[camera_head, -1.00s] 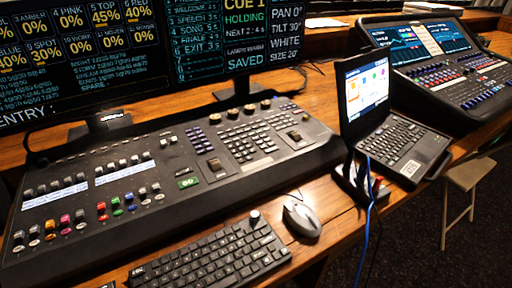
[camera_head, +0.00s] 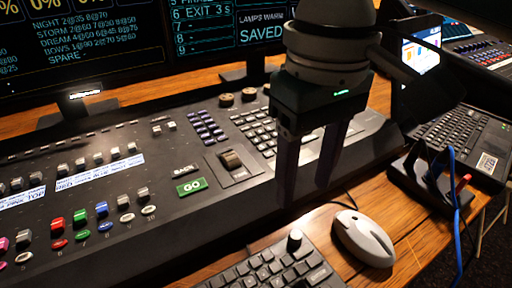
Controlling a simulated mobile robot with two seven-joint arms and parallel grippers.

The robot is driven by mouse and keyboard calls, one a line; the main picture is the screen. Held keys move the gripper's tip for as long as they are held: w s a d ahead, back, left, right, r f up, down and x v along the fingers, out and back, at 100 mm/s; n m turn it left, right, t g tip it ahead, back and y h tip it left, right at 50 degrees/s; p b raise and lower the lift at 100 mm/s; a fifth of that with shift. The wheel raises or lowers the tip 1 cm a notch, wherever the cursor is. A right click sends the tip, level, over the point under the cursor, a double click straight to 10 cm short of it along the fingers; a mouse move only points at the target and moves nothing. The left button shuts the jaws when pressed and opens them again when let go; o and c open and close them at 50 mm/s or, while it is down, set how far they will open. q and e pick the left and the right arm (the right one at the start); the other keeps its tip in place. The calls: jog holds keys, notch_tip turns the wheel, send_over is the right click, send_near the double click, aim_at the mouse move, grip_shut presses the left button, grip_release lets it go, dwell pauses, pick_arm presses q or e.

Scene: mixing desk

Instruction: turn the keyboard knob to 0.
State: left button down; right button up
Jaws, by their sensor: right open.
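The keyboard (camera_head: 262,272) lies at the bottom of the head view, on the wooden desk in front of the mixing console. Its small dark knob (camera_head: 295,240) with a lighter top stands up at the keyboard's far right corner. No mark or number on the knob is readable. My right gripper (camera_head: 302,190) points down from above with its two fingers apart and empty. In the picture it shows over the console's front part, just above the knob, and does not touch the knob. My left gripper is not in view.
A grey mouse (camera_head: 364,238) lies right of the knob. The console (camera_head: 110,215) fills the left and middle. A laptop (camera_head: 455,135), a dark stand (camera_head: 425,185) and a blue cable (camera_head: 456,190) are at the right. Monitors (camera_head: 90,45) stand behind.

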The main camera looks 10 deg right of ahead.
aim_at(296, 234)
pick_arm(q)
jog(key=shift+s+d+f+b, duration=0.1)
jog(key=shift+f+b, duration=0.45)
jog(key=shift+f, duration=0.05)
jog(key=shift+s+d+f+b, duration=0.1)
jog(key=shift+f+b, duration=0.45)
pick_arm(e)
notch_tip(296, 234, down, 10)
jog(key=shift+s+r, duration=0.1)
jog(key=shift+r, duration=0.05)
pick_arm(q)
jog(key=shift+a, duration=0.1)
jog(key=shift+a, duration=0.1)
pick_arm(e)
grip_shut()
